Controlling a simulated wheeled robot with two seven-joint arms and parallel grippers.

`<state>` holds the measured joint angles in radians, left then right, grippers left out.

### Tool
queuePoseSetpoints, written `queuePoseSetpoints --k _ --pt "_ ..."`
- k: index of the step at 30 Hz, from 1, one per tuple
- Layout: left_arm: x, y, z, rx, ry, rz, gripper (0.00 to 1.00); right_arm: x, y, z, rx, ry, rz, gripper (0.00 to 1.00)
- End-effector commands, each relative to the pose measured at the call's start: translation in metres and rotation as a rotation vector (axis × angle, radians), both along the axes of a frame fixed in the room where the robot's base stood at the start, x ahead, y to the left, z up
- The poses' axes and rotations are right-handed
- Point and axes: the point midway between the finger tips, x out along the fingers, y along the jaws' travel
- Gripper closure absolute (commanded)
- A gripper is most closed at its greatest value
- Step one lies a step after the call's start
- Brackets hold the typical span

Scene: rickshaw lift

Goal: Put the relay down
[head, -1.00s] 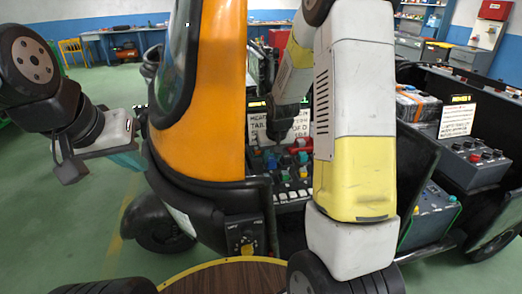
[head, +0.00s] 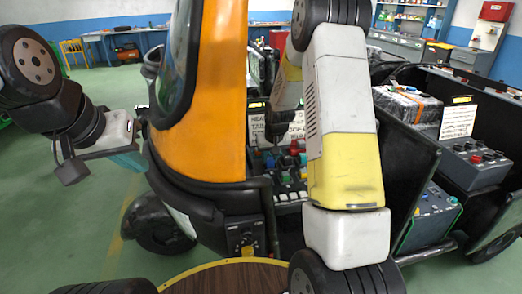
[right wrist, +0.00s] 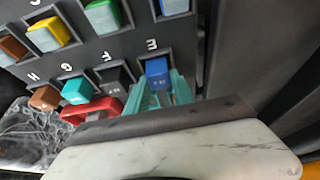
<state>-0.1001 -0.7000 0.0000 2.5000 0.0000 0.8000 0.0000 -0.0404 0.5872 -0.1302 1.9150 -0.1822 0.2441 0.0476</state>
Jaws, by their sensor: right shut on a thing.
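In the right wrist view, a blue relay (right wrist: 157,72) is between the teal fingers of my right gripper (right wrist: 162,84), which is shut on it. It is at the dark lettered panel (right wrist: 110,52), just below the letter E; I cannot tell whether it is seated or just above the panel. In the head view the panel's coloured relays (head: 290,160) show behind my right arm, and the right gripper is hidden. My left gripper (head: 128,160) is at the left beside the orange vehicle body, its teal fingers partly hidden.
Green (right wrist: 103,15), yellow (right wrist: 48,33), brown and teal (right wrist: 77,90) relays sit on the panel close by. A red thing (right wrist: 100,108) lies near the gripper. In the head view, the orange body (head: 210,110) stands left of the panel, and a black cart with a control box (head: 475,163) stands right.

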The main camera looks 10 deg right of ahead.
Motion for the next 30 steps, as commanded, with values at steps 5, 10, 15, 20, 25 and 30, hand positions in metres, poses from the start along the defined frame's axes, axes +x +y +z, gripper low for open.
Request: queuePoseSetpoints --k 5,10,15,20,25,30 --pt "0.0 0.0 0.0 0.0 0.0 0.0 1.0 0.0 0.0 -0.002 0.0 0.001 0.0 0.52" --pt "0.0 0.0 0.0 0.0 0.0 0.0 1.0 0.0 0.0 -0.002 0.0 0.001 0.0 0.5" --pt "0.0 0.0 0.0 0.0 0.0 0.0 1.0 0.0 0.0 -0.001 0.0 0.0 0.0 0.5" --pt "0.0 0.0 0.0 0.0 0.0 0.0 1.0 -0.005 0.0 0.014 0.0 -0.002 0.0 0.5" --pt "0.0 0.0 0.0 0.0 0.0 0.0 1.0 -0.018 -0.001 0.048 0.001 -0.005 -0.001 0.5" --pt "0.0 0.0 0.0 0.0 0.0 0.0 1.0 -0.032 -0.001 0.08 0.0 -0.004 0.0 0.5"
